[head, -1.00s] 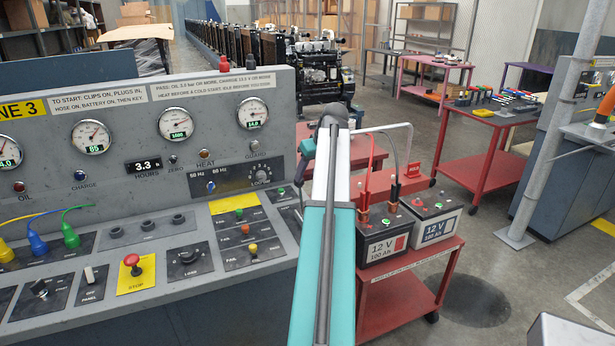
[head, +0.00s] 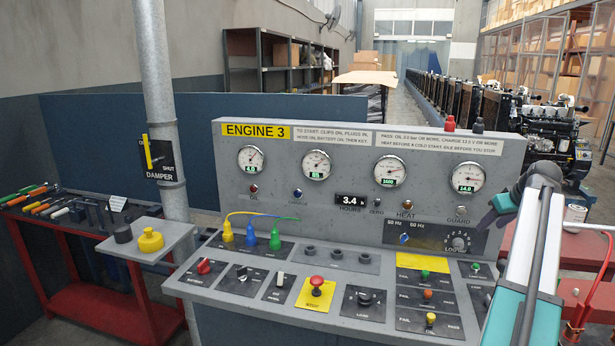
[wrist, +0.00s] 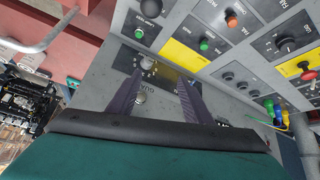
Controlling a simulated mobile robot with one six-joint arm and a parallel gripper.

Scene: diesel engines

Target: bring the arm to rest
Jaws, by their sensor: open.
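My arm (head: 528,270), white and teal, reaches up along the right side of the head view in front of the grey Engine 3 panel (head: 300,205). In the wrist view my gripper (wrist: 160,82) has its two dark fingers apart, with nothing held between them. The panel's upright face shows between and beyond the fingers, including a round silver part (wrist: 140,97) near the guard label. I cannot tell how far the fingertips are from the panel. In the head view the fingers cannot be made out.
The sloping desk has a red stop button (head: 317,282), a load switch (head: 365,298) and coloured plugs (head: 251,234). A damper post (head: 158,110), a side shelf with a yellow knob (head: 150,240) and a red tool table (head: 75,225) stand left. Engines (head: 552,125) stand behind at right.

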